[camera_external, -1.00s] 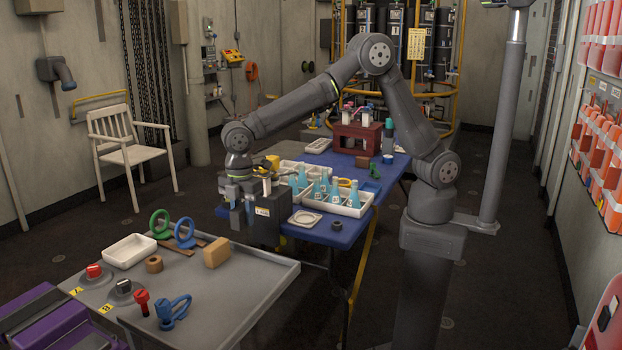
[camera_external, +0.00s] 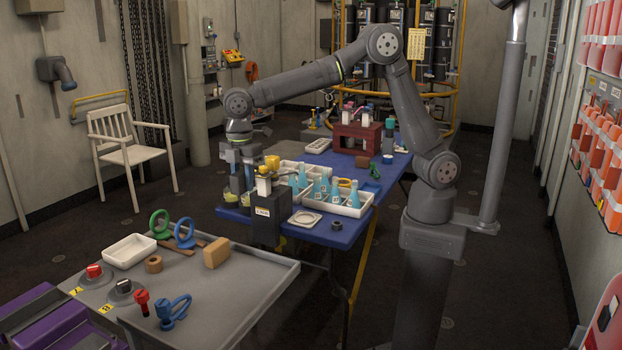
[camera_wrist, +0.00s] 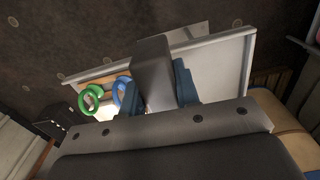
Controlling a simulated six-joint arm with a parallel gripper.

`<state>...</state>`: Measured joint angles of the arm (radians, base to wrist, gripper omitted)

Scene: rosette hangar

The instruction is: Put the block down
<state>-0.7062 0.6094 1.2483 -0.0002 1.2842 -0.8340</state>
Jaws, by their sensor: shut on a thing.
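My gripper (camera_external: 238,172) points down above the near left end of the blue table (camera_external: 325,233), beside a black box with a label (camera_external: 268,222). In the wrist view, a dark grey block-like shape (camera_wrist: 152,65) stands between blue-grey fingers, and my gripper (camera_wrist: 165,85) is shut on it. The block's lower end and any contact below it are hard to make out in the external view.
A grey tray table (camera_external: 245,290) stands nearer, with a tan block (camera_external: 216,252), a white dish (camera_external: 128,250), green and blue rings and knobs. Its right part is bare. Bottles in white trays (camera_external: 350,208) crowd the blue table.

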